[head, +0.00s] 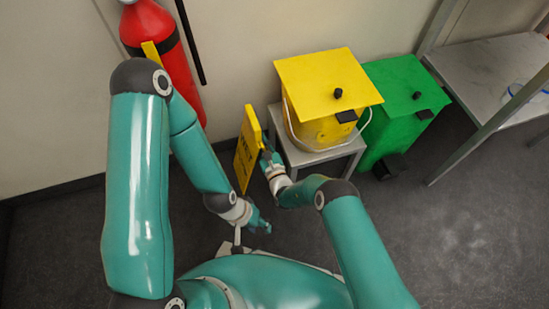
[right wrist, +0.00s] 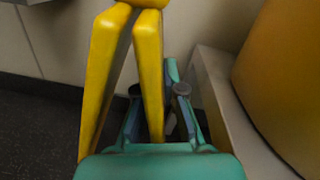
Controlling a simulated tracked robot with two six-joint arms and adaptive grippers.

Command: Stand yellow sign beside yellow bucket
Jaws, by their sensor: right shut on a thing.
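The yellow sign (head: 246,146) is upright just left of the yellow bucket (head: 320,128), which sits on a small grey stool (head: 318,158). My right gripper (head: 268,160) is shut on the sign's edge. In the right wrist view the sign (right wrist: 102,75) shows two panels joined at the top and spread below. The right gripper's fingers (right wrist: 160,105) are at the panel nearer the stool. The sign's foot is hidden there, so I cannot tell whether it touches the floor. My left gripper (head: 260,224) is low in front of the sign, apart from it; its finger gap is unclear.
A green bin (head: 395,105) stands right of the stool. A metal table (head: 490,75) is at the far right. A red fire extinguisher (head: 165,45) is by the wall at upper left, partly behind my left arm. Dark floor (head: 460,230) is clear at lower right.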

